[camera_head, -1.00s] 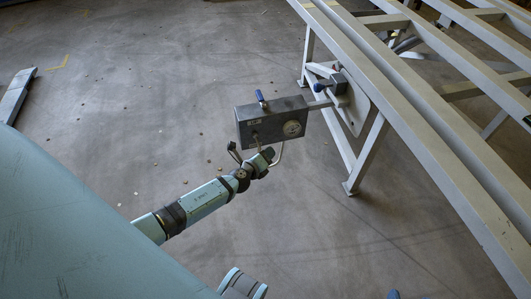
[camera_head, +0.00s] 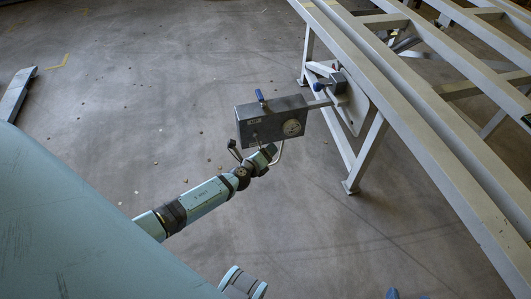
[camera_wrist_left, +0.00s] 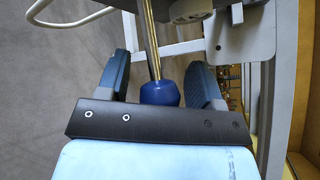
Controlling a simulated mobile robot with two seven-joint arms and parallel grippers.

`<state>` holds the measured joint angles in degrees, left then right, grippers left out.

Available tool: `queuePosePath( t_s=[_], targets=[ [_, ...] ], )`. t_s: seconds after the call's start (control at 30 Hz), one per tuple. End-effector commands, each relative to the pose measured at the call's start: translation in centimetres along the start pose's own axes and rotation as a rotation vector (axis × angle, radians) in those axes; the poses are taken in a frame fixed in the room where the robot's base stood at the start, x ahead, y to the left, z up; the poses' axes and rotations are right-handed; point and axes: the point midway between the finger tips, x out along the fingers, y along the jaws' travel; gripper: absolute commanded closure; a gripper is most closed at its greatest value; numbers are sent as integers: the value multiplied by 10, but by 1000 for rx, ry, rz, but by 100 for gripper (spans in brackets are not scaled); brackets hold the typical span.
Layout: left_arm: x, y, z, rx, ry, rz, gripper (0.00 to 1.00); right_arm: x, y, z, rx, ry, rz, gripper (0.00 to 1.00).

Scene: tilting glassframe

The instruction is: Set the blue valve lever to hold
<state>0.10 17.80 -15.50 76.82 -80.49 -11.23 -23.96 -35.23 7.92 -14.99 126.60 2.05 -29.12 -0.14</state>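A dark grey valve box (camera_head: 271,122) with a round gauge is fixed beside the metal frame. A blue handle (camera_head: 261,96) stands on its top. In the left wrist view, a lever with a metal rod and a blue knob (camera_wrist_left: 160,92) runs between the fingers of my left gripper (camera_wrist_left: 160,72). The fingers stand apart, with visible gaps on both sides of the knob. In the head view my left gripper (camera_head: 262,155) is just below the box and hides the knob. Two blue tips at the bottom edge may be my right gripper (camera_head: 408,295); its opening is unclear.
A bent metal bar (camera_head: 281,151) hangs below the box, close to the left gripper. A blue-handled clamp (camera_head: 320,88) holds the box's arm near the frame. The long grey frame (camera_head: 420,90) fills the right. Open floor (camera_head: 110,110) lies left.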

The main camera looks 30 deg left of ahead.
Motion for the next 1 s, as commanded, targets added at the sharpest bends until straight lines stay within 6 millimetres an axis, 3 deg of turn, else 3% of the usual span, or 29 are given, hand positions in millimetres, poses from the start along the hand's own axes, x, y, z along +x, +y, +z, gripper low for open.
queuePosePath(
  t_s=[0.27, 0.7, 1.0],
  targets=[
    [-11, 1, 0, 0, 2, 2, 40, -2, 0, -3, -1, 2, 0, 36],
    [-104, 1, -1, 0, 2, 2, 40, -3, 2, -2, -9, -15, 8, 36],
    [-137, 1, 0, 0, 0, 1, 40, -2, 2, -2, -10, -16, 9, 36]
  ],
)
